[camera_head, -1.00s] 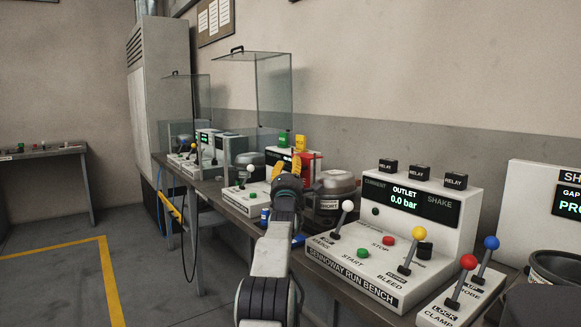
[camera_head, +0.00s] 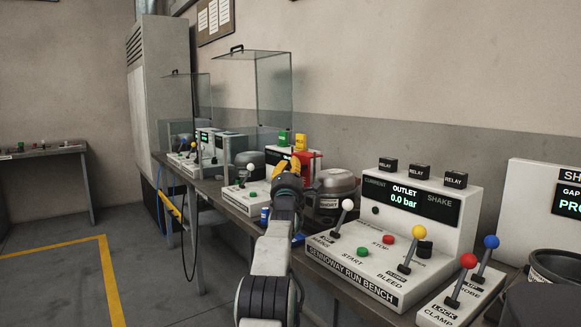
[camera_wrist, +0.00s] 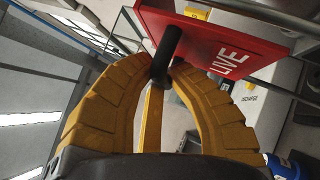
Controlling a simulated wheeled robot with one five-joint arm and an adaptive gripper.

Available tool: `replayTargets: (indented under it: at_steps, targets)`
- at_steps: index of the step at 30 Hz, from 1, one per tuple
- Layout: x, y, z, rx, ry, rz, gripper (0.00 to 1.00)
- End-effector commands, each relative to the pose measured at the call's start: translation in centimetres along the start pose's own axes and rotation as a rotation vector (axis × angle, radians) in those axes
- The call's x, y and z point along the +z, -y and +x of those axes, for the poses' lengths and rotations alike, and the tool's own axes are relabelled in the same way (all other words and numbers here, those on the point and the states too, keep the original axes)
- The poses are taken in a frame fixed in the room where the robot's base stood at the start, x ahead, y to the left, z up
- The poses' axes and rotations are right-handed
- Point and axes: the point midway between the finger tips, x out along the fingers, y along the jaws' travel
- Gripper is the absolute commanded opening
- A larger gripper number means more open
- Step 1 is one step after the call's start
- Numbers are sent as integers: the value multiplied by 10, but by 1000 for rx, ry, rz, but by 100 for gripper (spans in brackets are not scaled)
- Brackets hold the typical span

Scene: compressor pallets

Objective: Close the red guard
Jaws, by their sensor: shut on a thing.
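The red guard (camera_head: 308,158) is a red panel at the middle of the bench row, partly hidden behind my gripper in the head view. In the wrist view the red guard (camera_wrist: 207,38) fills the upper right, tilted, with white lettering "LIVE". A black bar-shaped handle (camera_wrist: 169,48) stands out from it. My gripper (camera_wrist: 160,78) has its yellow fingers closed around the lower end of this handle. In the head view my gripper (camera_head: 291,165) is right against the guard's left side.
The run bench (camera_head: 400,235) with levers and buttons stands close on the right of my arm. A grey motor-like unit (camera_head: 335,190) sits just right of my gripper. A tall clear guard (camera_head: 260,95) rises behind. The floor at left is open.

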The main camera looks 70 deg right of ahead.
Motion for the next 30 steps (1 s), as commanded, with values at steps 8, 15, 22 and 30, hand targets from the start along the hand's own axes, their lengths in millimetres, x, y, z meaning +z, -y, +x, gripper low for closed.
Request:
replayTargets:
  at_steps: [8, 15, 22, 30]
  targets:
    - [-10, 20, -10, -1, -1, -1, 0]
    - [-26, 54, -25, -2, -1, -2, 0]
    - [-29, 61, -29, -2, -2, -2, 0]
    - [-29, 60, -28, -2, -1, -2, 18]
